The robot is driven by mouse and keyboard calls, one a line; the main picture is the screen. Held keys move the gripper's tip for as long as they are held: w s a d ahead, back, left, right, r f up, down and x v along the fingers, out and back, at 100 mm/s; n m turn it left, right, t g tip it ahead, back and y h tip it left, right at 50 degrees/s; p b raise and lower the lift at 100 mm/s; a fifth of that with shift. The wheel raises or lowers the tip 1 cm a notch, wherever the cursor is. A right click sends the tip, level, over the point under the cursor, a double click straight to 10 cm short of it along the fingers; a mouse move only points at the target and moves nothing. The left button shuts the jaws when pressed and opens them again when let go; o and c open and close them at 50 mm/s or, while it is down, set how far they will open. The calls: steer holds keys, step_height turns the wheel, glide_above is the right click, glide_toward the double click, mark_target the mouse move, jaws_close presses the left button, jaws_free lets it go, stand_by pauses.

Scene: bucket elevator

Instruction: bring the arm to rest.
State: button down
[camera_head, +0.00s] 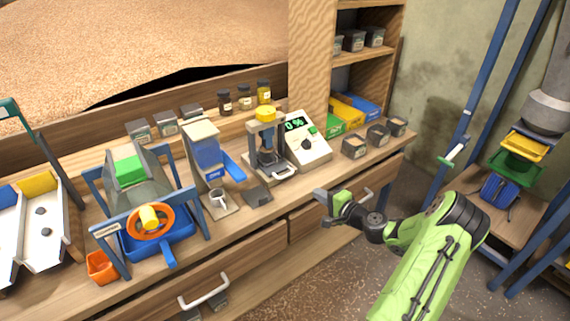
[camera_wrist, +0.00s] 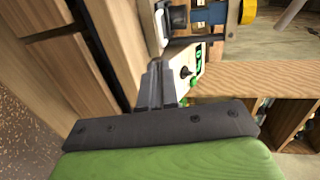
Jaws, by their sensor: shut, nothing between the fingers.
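My green arm comes in from the lower right in the head view, and my gripper (camera_head: 322,206) is held in front of the bench's front edge, beside the drawer fronts. Its fingers look closed together and hold nothing. In the wrist view my gripper (camera_wrist: 155,72) shows as two dark fingers pressed together, pointing toward the bench. Nothing visible touches the fingertips, though the exact gap to the bench edge is hard to tell.
The wooden bench (camera_head: 236,222) carries a meter reading 0 % (camera_head: 305,142), a small press (camera_head: 268,150), a blue hopper device (camera_head: 205,150) and an orange handwheel (camera_head: 150,221). A blue-framed elevator (camera_head: 470,110) stands at the right. Bare floor lies between it and the bench.

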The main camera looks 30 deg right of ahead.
steer(key=s+a+r+n+g+y+p, duration=0.1)
steer(key=a+r+n+g, duration=0.4)
steer(key=a, duration=0.6)
steer(key=s+a+r+n+g+y+p, duration=0.15)
steer(key=a+r+n+g, duration=0.25)
steer(key=a+r+n, duration=0.6)
steer(key=s+a+r+h, duration=0.1)
steer(key=s+a+r, duration=0.2)
steer(key=s, duration=0.4)
steer(key=s+a+r+n+h+p, duration=0.1)
steer(key=s+a+r, duration=0.2)
steer(key=s, duration=0.5)
steer(key=s+a+r+n+h+p, duration=0.1)
steer(key=s+a+r, duration=0.2)
steer(key=s, duration=0.5)
steer(key=shift+a+g, duration=0.3)
steer(key=shift+g, duration=0.1)
steer(key=shift+h, duration=0.25)
